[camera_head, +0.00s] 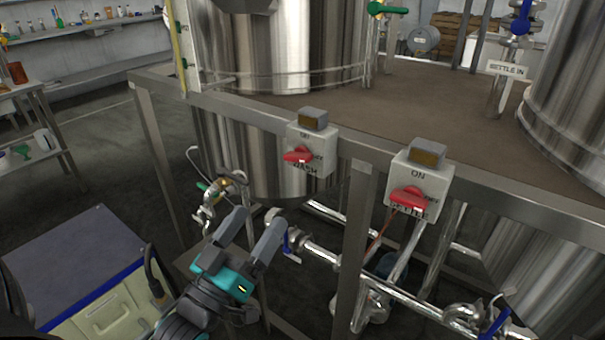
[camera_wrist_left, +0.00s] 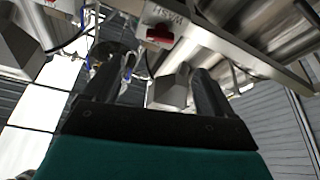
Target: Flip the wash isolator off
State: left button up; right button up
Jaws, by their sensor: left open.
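The wash isolator (camera_head: 322,168) is a pale grey box labelled WASH, with a red rotary handle (camera_head: 298,156) and a grey-and-amber block on top. It is mounted on the steel frame's front rail. The handle lies roughly sideways; I cannot tell exactly which mark it points to. In the left wrist view the isolator (camera_wrist_left: 172,14) and its red handle (camera_wrist_left: 160,36) show near the top. My left gripper (camera_head: 256,222) is open and empty, below and left of the isolator, apart from it; its spread fingers also show in the wrist view (camera_wrist_left: 158,85). My right gripper is not in view.
A similar isolator box (camera_head: 440,190) with a red handle is right of the wash one. Pipes and valves (camera_head: 320,250) run beneath the frame, close to my left gripper. A steel tank (camera_head: 225,140) stands behind. A grey-topped cabinet (camera_head: 70,260) is at lower left.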

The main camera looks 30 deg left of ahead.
aim_at(294, 162)
pick_arm(q)
jog(key=x, duration=1.1)
jog(key=shift+r, duration=0.1)
jog(key=shift+w+a+r, duration=0.1)
jog(key=shift+w+r, duration=0.1)
jog(key=shift+w, duration=0.65)
jog(key=shift+c, duration=0.4)
